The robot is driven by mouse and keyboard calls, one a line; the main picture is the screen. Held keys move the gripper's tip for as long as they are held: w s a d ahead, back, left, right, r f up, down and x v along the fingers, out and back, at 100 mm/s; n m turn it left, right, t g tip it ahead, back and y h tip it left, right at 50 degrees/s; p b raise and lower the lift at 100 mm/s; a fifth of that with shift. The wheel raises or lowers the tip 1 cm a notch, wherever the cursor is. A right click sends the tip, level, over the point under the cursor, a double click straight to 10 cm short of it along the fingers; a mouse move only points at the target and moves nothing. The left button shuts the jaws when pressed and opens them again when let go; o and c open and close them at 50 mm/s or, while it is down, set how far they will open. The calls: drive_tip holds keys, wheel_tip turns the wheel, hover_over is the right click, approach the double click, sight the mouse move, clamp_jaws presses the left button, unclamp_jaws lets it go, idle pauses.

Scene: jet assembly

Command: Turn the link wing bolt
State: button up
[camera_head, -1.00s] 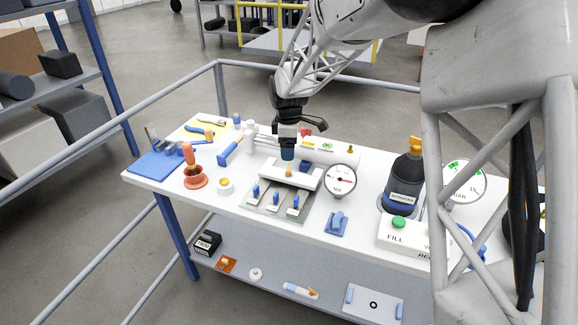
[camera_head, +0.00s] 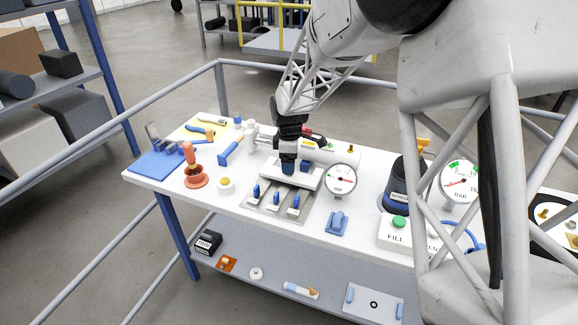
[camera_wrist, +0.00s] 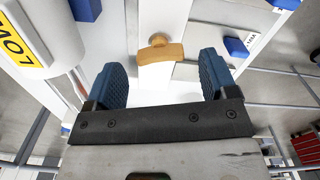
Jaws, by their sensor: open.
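The brass wing bolt (camera_wrist: 161,51) shows in the wrist view on a white block, with its curved wing lying roughly crosswise. My gripper (camera_wrist: 162,75) is open, with its two blue ribbed fingers on the left and right of the wing bolt. The bolt appears just beyond or level with the fingertips, with a gap on each side and no contact visible. In the head view my gripper (camera_head: 289,168) points down over the white block (camera_head: 306,180) of the link fixture, and the bolt is hidden behind the fingers.
Blue levers (camera_head: 276,199) stand on the grey plate in front of the block. A round gauge (camera_head: 341,179) is close on the right. A white cylinder with a yellow label (camera_wrist: 35,38) is near the left finger.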

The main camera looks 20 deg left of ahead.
drive_tip(key=shift+f, duration=1.15)
drive_tip(key=c, duration=0.9)
